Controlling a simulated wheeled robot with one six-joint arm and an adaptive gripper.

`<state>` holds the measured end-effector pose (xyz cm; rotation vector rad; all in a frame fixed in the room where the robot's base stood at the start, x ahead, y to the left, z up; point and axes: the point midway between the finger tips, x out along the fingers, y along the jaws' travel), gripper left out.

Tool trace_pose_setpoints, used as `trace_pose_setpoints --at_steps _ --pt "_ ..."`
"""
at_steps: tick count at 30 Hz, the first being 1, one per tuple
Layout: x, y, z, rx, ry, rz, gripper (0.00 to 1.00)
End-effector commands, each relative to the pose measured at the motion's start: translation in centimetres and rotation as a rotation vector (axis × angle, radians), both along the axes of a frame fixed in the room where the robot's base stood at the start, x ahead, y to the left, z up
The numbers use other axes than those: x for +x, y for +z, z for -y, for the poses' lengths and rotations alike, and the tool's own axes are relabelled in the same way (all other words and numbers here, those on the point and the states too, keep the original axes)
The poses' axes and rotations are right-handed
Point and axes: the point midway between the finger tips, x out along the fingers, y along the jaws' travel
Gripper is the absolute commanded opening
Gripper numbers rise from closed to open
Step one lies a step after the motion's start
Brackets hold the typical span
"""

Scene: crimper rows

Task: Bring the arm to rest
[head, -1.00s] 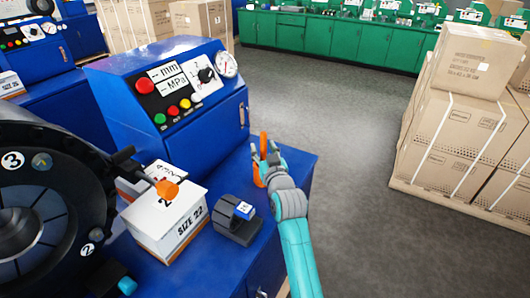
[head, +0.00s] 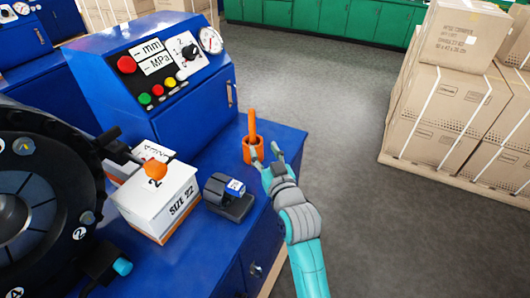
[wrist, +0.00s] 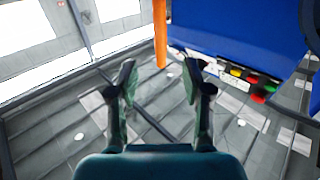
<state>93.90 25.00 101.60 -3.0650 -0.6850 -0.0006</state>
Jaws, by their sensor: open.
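My gripper (head: 265,155) is open and empty at the right part of the blue bench top (head: 215,245). It also shows in the wrist view (wrist: 158,80), its two fingers spread with nothing between their tips. In the head view its fingers overlap the picture of an orange cup (head: 249,152) from the lower right; whether they touch it I cannot tell. An orange rod (head: 252,124) stands upright in the cup. The rod shows in the wrist view (wrist: 160,32), beyond the fingers. My teal forearm reaches in from the bottom edge.
A blue control box (head: 160,80) with buttons and a gauge stands behind. A small dark device (head: 230,203), a SIZE 22 box (head: 155,205) and a large black crimper head (head: 35,200) are to the left. Stacked cartons (head: 455,110) stand right, across open grey floor.

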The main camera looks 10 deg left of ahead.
Motion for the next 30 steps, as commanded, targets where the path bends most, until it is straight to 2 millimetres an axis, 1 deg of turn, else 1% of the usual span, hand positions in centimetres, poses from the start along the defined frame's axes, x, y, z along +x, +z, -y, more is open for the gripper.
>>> trace_pose_setpoints --at_steps 12,14,16,17,20,23,24,26,30 --pt "0.0 0.0 0.0 0.000 0.000 0.000 0.50" --pt "-0.1 -0.2 0.1 0.000 -0.001 -0.001 0.50" --pt "-0.5 -0.8 0.5 -0.001 -0.007 -0.005 0.50" --pt "-0.8 -1.3 0.9 -0.002 -0.011 -0.008 0.50" --pt "-2.3 -3.7 2.5 -0.005 -0.032 -0.022 0.50" --pt "-4.6 -6.6 4.8 -0.008 -0.062 -0.040 0.50" --pt "-5.7 -7.6 5.7 -0.008 -0.073 -0.046 0.50" --pt "-7.2 -9.2 7.0 -0.009 -0.091 -0.055 0.50" --pt "-11.2 -12.3 10.0 -0.013 -0.131 -0.076 0.50"
